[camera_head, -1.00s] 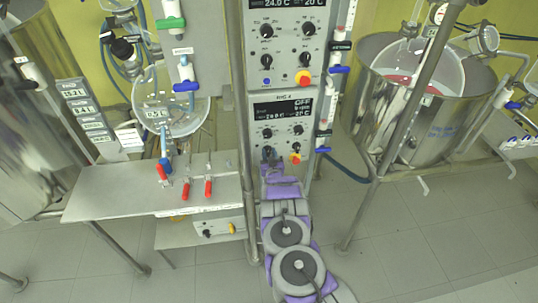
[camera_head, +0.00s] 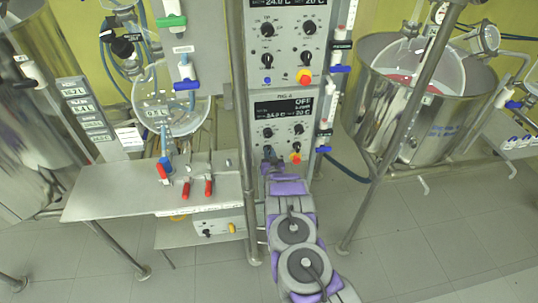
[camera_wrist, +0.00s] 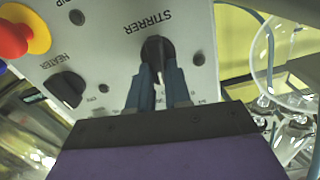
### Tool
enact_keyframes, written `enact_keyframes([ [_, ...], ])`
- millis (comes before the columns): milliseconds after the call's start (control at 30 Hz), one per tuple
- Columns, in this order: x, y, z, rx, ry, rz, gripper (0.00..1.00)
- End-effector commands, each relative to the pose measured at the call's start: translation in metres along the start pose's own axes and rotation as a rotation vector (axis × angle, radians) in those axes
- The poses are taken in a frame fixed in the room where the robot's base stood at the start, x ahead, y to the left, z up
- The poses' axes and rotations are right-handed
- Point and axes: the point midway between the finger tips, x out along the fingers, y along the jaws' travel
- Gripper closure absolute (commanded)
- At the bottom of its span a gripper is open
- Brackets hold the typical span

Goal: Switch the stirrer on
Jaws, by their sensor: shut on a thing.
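The stirrer knob (camera_wrist: 156,48) is black, on a light panel with the label STIRRER beside it in the wrist view. My gripper (camera_wrist: 160,82) has its two dark blue fingers closed around this knob. In the head view my gripper (camera_head: 268,156) is at the lower left part of the lower control unit (camera_head: 284,112), and hides the knob there. The dark display (camera_head: 284,107) of that unit reads OFF at its upper right, with smaller figures below.
In the wrist view, a heater knob (camera_wrist: 67,88) and a red and yellow button (camera_wrist: 22,34) are left of the fingers. An upper control unit (camera_head: 287,45) is above. A metal bench (camera_head: 125,190) stands left, and a steel vessel (camera_head: 420,115) right.

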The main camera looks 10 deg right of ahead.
Motion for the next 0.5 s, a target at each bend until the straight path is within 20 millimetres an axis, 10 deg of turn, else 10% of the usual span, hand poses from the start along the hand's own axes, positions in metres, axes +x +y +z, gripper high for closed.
enact_keyframes([
  [500, -0.0003, 0.0070, 0.0034, 0.473, -0.004, 0.002, 1.00],
])
